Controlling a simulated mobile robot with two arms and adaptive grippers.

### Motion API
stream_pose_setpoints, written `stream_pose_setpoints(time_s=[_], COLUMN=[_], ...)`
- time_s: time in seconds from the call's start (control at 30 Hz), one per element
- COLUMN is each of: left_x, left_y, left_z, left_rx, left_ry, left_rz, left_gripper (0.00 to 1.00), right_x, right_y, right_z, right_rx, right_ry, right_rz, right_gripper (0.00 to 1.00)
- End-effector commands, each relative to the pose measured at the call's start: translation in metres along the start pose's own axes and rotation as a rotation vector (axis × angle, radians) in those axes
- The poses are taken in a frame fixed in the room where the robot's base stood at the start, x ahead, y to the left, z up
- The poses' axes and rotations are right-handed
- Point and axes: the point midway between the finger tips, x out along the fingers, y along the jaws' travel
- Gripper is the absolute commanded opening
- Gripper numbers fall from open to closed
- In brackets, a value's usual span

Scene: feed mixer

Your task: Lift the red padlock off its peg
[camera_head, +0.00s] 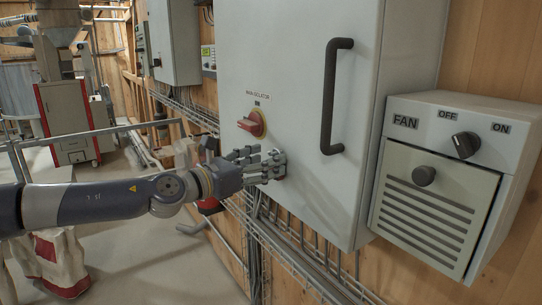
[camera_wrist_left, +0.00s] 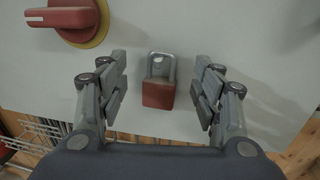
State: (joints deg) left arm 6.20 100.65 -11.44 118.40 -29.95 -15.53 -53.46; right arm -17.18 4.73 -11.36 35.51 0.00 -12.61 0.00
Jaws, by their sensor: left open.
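The red padlock (camera_wrist_left: 158,94) with a grey shackle hangs against the front of the grey cabinet, near its lower edge, in the left wrist view. My left gripper (camera_wrist_left: 160,88) is open, with one finger on each side of the padlock and a gap on both sides. In the head view my left gripper (camera_head: 274,163) is at the cabinet front, below the red isolator switch, and its fingers hide most of the padlock. My right gripper is not in view.
The red isolator switch (camera_head: 252,124) sits just above the gripper. The cabinet (camera_head: 300,90) has a dark vertical handle (camera_head: 331,95) to the right. A fan box (camera_head: 450,185) with knobs is further right. Cable trays (camera_head: 290,255) run below the cabinet.

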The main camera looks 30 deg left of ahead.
Motion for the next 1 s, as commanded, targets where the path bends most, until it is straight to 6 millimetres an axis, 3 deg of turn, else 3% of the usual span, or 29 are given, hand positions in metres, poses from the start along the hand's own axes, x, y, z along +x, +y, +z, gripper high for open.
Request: stream_pose_setpoints(time_s=[0.6,1.0], left_x=[0.021,0.024], left_y=[0.0,-0.001], left_z=[-0.002,-0.001], left_rx=[0.001,-0.001], left_ry=[0.002,0.0], left_rz=[-0.001,-0.002], left_gripper=[0.6,0.6], right_x=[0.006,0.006], right_y=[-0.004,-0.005], right_z=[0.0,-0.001], right_rx=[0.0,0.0], right_ry=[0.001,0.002], right_rz=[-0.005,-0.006], right_gripper=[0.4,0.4])
